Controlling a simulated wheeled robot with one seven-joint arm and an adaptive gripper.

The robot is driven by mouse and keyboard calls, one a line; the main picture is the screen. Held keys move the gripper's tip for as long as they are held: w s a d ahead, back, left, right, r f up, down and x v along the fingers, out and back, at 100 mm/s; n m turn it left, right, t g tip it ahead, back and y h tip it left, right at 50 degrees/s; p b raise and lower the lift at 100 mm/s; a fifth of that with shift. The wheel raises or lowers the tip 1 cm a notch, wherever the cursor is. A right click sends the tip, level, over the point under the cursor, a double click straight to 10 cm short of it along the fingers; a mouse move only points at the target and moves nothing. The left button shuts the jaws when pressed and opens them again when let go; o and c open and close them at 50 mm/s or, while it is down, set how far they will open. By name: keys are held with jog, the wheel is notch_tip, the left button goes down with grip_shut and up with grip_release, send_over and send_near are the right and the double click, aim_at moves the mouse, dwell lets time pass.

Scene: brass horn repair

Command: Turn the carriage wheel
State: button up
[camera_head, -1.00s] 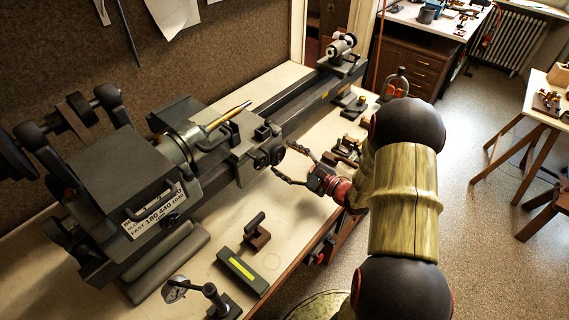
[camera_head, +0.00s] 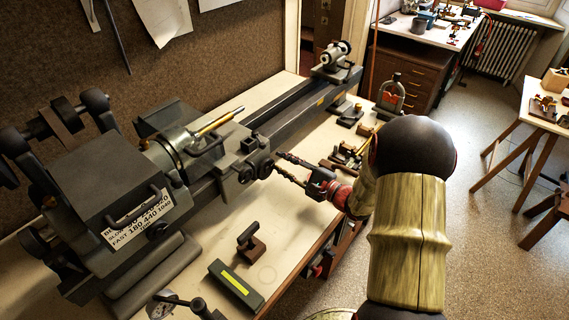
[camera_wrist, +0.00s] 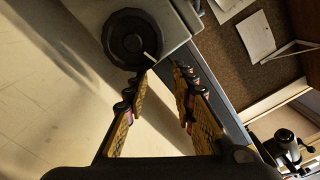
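The carriage wheel (camera_head: 262,165) is a small dark round handwheel on the front of the lathe carriage (camera_head: 238,152). In the wrist view the wheel (camera_wrist: 128,42) is black with a raised hub, and a short pale pin (camera_wrist: 149,57) sticks out near its rim. My gripper (camera_head: 277,162) is in front of the wheel, its fingertips close to it. In the wrist view my gripper (camera_wrist: 162,70) has its fingers apart, with a narrow gap at the tips. The pin's end lies near the left fingertip; I cannot tell whether they touch.
The lathe headstock (camera_head: 100,180) stands at left and its bed (camera_head: 300,105) runs to the back right. A dark block with a yellow label (camera_head: 236,284) and a dial gauge (camera_head: 163,303) lie in front. Small tools (camera_head: 347,155) lie on the bench right of my gripper.

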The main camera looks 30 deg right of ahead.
jog(key=o, duration=0.9)
jog(key=shift+f, duration=0.1)
jog(key=v, duration=1.2)
